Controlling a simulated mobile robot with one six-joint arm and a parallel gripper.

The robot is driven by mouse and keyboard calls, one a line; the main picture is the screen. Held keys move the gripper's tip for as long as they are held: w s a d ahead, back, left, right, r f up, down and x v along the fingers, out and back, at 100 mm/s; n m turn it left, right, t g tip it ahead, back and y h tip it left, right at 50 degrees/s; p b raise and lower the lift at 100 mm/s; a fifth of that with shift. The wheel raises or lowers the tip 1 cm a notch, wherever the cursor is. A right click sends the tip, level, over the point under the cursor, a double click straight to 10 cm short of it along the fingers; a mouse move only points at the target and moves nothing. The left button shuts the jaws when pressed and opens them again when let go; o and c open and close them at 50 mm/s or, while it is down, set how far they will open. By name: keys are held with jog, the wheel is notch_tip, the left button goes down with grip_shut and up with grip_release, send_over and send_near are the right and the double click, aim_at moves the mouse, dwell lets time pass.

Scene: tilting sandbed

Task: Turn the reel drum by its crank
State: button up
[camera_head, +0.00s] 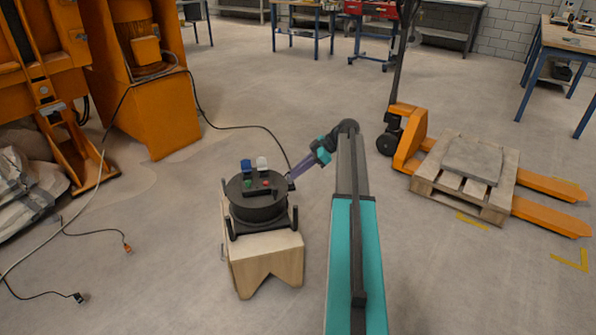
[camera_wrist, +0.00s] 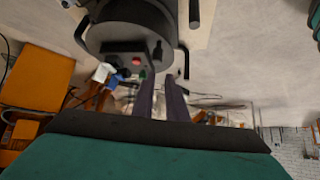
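The reel drum (camera_head: 257,212) is a black cylinder in a black frame on a wooden stand (camera_head: 268,262). Its top carries a dark panel with blue, white, green and red parts. My gripper (camera_head: 293,183) reaches in from the right, with its purple fingers close to the drum's upper right side. In the wrist view the drum (camera_wrist: 130,24) is at the top, and my two fingers (camera_wrist: 159,85) point towards it with a narrow gap between them. A dark knob (camera_wrist: 157,49) shows just beyond the fingertips. I cannot tell whether it is the crank; nothing is clearly held.
A black cable (camera_head: 240,126) runs on the floor behind the drum to the orange machine (camera_head: 150,90). Loose cable ends lie on the left. An orange pallet truck (camera_head: 550,185) with a pallet (camera_head: 440,185) stands at right. The floor in front of the stand is clear.

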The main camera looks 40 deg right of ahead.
jog(key=a+f, duration=0.2)
jog(key=a, duration=0.1)
jog(key=a+f+m+g, duration=0.1)
jog(key=a+f, duration=0.1)
jog(key=a, duration=0.2)
jog(key=a+f+m, duration=0.1)
jog(key=a+f, duration=0.1)
jog(key=a, duration=0.2)
jog(key=shift+w+a+f+g+h, duration=0.2)
jog(key=shift+f+g+h, duration=0.1)
jog(key=shift+h, duration=0.1)
grip_shut()
jog(key=s+a+f+m+g+h, duration=0.2)
jog(key=s+a+f, duration=0.35)
jog(key=a, duration=0.45)
jog(key=s+a+f+m+g+h, duration=0.1)
jog(key=s+a+f+m, duration=0.2)
jog(key=s+a+f, duration=0.5)
jog(key=s+a+f+m+g+h, duration=0.2)
jog(key=a+f, duration=0.3)
jog(key=a, duration=0.7)
jog(key=s+a+f+g, duration=0.1)
jog(key=s+f+g, duration=0.1)
jog(key=s+f, duration=0.6)
jog(key=s+a+f+m+g+h, duration=0.1)
jog(key=s+f, duration=0.8)
jog(key=s, duration=0.8)
jog(key=shift+a+g, duration=0.4)
jog(key=shift+s, duration=0.1)
